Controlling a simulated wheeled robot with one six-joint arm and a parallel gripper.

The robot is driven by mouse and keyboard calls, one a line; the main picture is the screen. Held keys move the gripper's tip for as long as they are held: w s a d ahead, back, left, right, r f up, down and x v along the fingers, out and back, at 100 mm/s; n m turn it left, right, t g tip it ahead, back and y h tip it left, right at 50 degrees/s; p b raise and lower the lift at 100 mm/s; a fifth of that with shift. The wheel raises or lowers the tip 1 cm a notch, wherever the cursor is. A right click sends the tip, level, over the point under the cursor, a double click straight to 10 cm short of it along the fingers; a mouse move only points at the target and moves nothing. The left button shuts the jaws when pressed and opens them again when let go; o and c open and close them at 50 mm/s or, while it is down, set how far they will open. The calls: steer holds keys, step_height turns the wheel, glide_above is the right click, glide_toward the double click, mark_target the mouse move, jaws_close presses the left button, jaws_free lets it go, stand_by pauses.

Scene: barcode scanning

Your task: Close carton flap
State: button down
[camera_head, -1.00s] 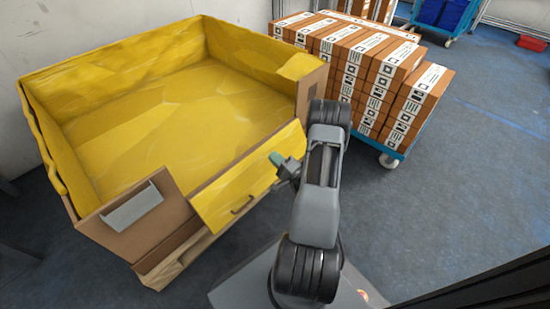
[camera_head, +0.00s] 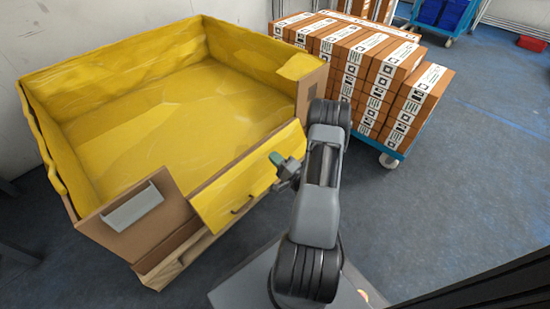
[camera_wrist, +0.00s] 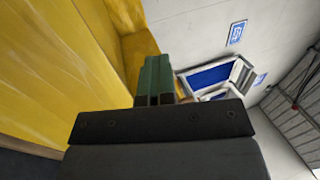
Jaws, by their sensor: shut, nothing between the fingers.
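A large carton (camera_head: 160,220) with a yellow lining stands on a wooden pallet at the left in the head view. Its front flap (camera_head: 232,196), yellow with a dark handle, sits tilted in the gap of the front wall. My gripper (camera_head: 278,158) is shut and empty at the flap's upper right part. I cannot tell whether it touches the flap. In the wrist view the green fingertips (camera_wrist: 154,75) are together, with a yellow surface (camera_wrist: 70,70) close on their left. The carton's inside looks empty apart from the lining.
A blue cart (camera_head: 392,155) stacked with brown-and-white boxes (camera_head: 380,75) stands right of the carton. A wall is close behind the carton. Another cart with blue bins (camera_head: 445,14) is at the far back. The floor (camera_head: 480,150) at the right is clear.

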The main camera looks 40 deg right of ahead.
steer(key=c, duration=1.5)
jaws_free()
steer(key=shift+o, duration=0.2)
steer(key=p+v, duration=0.2)
steer(key=v, duration=1.1)
steer(key=shift+s, duration=0.35)
steer(key=shift+o, duration=0.3)
steer(key=shift+f, duration=0.1)
